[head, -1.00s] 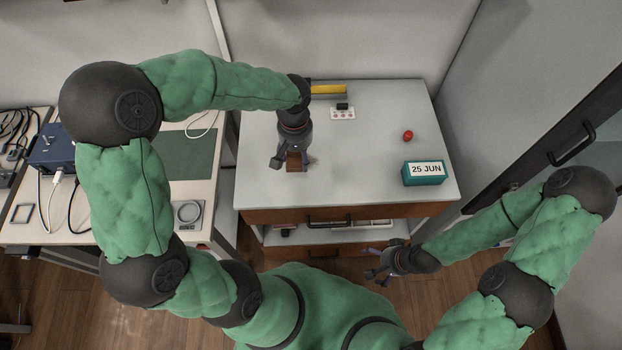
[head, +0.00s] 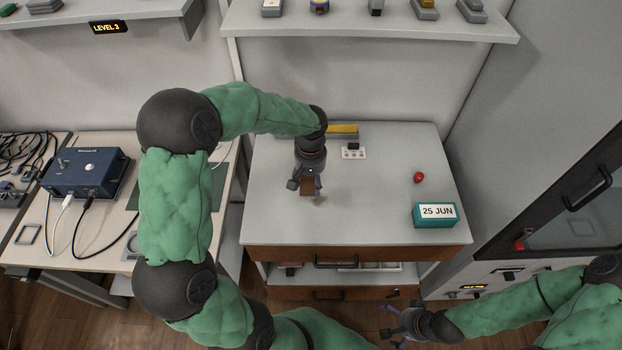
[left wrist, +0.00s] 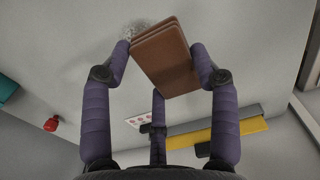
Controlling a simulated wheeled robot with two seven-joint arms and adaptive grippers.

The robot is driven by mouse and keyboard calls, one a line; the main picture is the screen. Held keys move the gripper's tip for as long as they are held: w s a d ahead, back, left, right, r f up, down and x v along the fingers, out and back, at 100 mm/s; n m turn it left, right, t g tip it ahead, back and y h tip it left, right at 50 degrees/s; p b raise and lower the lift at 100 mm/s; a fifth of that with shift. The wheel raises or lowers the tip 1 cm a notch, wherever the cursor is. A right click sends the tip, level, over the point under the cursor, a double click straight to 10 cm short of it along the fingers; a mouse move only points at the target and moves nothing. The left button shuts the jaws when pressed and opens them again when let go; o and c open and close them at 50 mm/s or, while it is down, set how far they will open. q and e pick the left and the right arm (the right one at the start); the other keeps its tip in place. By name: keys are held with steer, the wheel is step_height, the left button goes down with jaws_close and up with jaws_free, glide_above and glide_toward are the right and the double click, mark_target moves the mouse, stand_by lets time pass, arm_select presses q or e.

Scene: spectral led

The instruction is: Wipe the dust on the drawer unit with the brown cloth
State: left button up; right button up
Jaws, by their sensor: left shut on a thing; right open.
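The brown cloth (left wrist: 163,57) is a folded brown pad in the left wrist view, held between the fingers of my left gripper (left wrist: 163,65). In the head view my left gripper (head: 306,186) points down at the top of the drawer unit (head: 380,215), with the cloth (head: 307,187) at its fingertips. I cannot tell whether the cloth touches the surface. A grey speckled dust patch (left wrist: 135,30) shows beside the cloth in the left wrist view, and faintly in the head view (head: 320,200). My right gripper (head: 390,322) is open and empty, in front of the drawer unit.
On the unit top stand a teal date block (head: 436,214), a red ball-like object (head: 419,177), a small white card with a black piece (head: 354,153) and a yellow-and-grey bar (head: 343,130). A bench with a blue box (head: 88,172) is left. A shelf (head: 370,24) hangs above.

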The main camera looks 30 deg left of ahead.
mark_target(319, 199)
arm_select(q)
step_height(319, 199, down, 6)
steer(key=b, duration=0.3)
steer(key=shift+r, duration=0.2)
steer(key=shift+w+d+f+b, duration=0.15)
steer(key=shift+d+f+b, duration=0.05)
steer(key=shift+d+b, duration=0.1)
steer(key=shift+w+d+r, duration=0.1)
steer(key=shift+w+d, duration=0.35)
steer(key=shift+d, duration=0.3)
steer(key=shift+w+d, duration=0.5)
steer(key=shift+d, duration=0.2)
steer(key=shift+w+d+r, duration=0.1)
steer(key=shift+w+d, duration=0.35)
steer(key=shift+d, duration=0.3)
steer(key=shift+s+a, duration=0.4)
steer(key=shift+a, duration=0.25)
steer(key=shift+s+a, duration=0.4)
steer(key=shift+a, duration=0.2)
steer(key=shift+f, duration=0.6)
steer(key=shift+a, duration=0.1)
